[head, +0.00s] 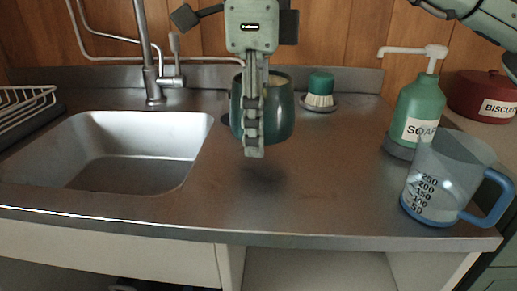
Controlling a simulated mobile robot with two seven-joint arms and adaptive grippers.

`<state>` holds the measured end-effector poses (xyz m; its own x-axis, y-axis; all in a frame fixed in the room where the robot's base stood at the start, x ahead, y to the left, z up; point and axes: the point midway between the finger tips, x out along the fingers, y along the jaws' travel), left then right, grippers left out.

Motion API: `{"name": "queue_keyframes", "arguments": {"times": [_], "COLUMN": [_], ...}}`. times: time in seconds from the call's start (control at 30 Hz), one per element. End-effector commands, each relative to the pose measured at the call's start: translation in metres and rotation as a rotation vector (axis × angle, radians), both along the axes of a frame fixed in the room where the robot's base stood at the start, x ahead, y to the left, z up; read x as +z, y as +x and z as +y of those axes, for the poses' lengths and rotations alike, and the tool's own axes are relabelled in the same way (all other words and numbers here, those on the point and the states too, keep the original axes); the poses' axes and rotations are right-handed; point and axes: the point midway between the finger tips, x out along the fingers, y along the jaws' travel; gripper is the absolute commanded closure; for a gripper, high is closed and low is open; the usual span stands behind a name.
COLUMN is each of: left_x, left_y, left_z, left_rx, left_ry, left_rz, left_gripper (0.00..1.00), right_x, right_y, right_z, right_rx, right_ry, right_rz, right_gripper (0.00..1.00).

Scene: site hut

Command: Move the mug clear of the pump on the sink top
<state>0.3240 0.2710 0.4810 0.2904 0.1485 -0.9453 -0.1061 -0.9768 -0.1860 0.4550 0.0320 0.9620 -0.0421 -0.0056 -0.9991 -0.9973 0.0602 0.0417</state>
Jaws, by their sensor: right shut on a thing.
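The dark green mug (281,110) is in the middle of the head view, above the sink top (320,190). My right gripper (254,148) comes down from above in front of the mug and is shut on it, its fingers seen edge-on. A dark shadow lies on the steel below the mug, and the mug appears raised off the surface. The green soap bottle with its white pump (417,108) stands at the right, well apart from the mug. My left gripper is not in view.
A clear measuring jug (446,180) with a blue handle stands in front of the soap bottle. A green-topped brush (320,90) sits behind the mug to the right. The basin (135,150), tap (150,70) and dish rack (25,110) are left. A red biscuit tin (483,95) is far right. The centre front is clear.

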Motion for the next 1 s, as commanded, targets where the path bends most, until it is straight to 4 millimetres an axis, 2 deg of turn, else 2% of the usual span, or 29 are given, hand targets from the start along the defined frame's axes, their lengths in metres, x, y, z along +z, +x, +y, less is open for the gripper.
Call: {"name": "queue_keyframes", "arguments": {"times": [0.13, 0.37, 0.67, 0.83, 0.87, 1.0], "left_x": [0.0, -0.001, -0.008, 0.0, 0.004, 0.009], "left_y": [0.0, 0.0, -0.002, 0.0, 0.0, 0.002], "left_z": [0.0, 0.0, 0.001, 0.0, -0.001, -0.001], "left_rx": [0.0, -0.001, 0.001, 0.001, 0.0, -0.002], "left_ry": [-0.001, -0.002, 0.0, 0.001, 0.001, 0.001], "left_rz": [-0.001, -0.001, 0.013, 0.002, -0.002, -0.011], "left_gripper": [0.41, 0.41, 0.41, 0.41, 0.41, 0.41], "right_x": [-0.009, -0.039, -0.042, -0.045, -0.045, -0.044], "right_y": [0.002, 0.001, 0.001, 0.001, 0.001, 0.001], "right_z": [-0.001, -0.001, 0.0, 0.0, -0.001, -0.001], "right_rx": [0.001, 0.001, 0.0, 0.0, 0.0, 0.001], "right_ry": [-0.001, 0.0, 0.001, 0.0, 0.0, 0.0], "right_rz": [0.001, 0.0, -0.001, -0.001, 0.0, 0.0], "right_gripper": [1.0, 1.0, 1.0, 1.0, 0.62, 0.45]}}
